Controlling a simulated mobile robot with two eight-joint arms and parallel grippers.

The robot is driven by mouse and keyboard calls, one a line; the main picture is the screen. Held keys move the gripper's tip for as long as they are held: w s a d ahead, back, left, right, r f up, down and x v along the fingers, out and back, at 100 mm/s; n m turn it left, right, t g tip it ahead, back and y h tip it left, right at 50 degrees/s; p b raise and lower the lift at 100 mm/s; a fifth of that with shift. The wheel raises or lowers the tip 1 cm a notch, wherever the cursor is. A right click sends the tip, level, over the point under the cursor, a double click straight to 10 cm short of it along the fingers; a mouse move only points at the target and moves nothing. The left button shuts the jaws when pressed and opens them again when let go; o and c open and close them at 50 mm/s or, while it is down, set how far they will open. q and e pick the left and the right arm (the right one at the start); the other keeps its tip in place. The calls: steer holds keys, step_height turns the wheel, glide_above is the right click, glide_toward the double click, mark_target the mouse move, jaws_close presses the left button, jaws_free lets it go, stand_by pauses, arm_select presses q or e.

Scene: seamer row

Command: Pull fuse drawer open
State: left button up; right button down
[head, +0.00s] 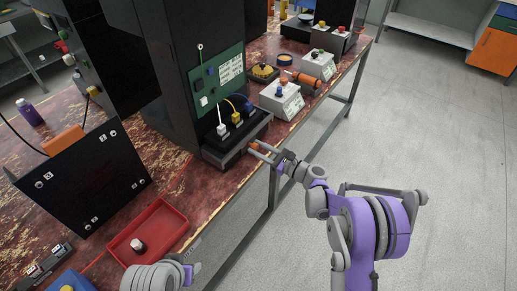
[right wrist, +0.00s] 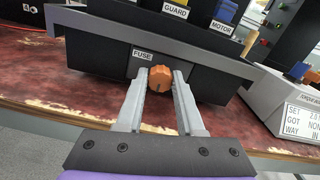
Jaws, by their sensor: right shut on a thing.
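The fuse drawer (right wrist: 112,55) is a dark front with a "FUSE" label, low on a black unit. Its orange knob (right wrist: 159,84) sticks out towards me. My right gripper (right wrist: 159,98) has one finger on each side of the knob and is shut on it. In the head view, my right gripper (head: 256,151) reaches in from the right to the knob at the unit's front. I cannot tell any gap around the drawer front.
Above the drawer are plugs with cables (head: 236,117) and "GUARD" and "MOTOR" labels. A white box with a display (head: 282,98) stands beside the unit. A red tray (head: 165,218) lies on the worn table (head: 200,180). The floor (head: 420,130) to the right is clear.

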steer(key=b+v, duration=0.1)
steer(key=v, duration=0.5)
steer(key=shift+s+d, duration=0.2)
steer(key=c, duration=0.5)
jaws_free()
steer(key=v, duration=1)
steer(key=shift+s+d, duration=0.2)
steer(key=shift+d, duration=0.15)
steer(key=shift+a, duration=0.1)
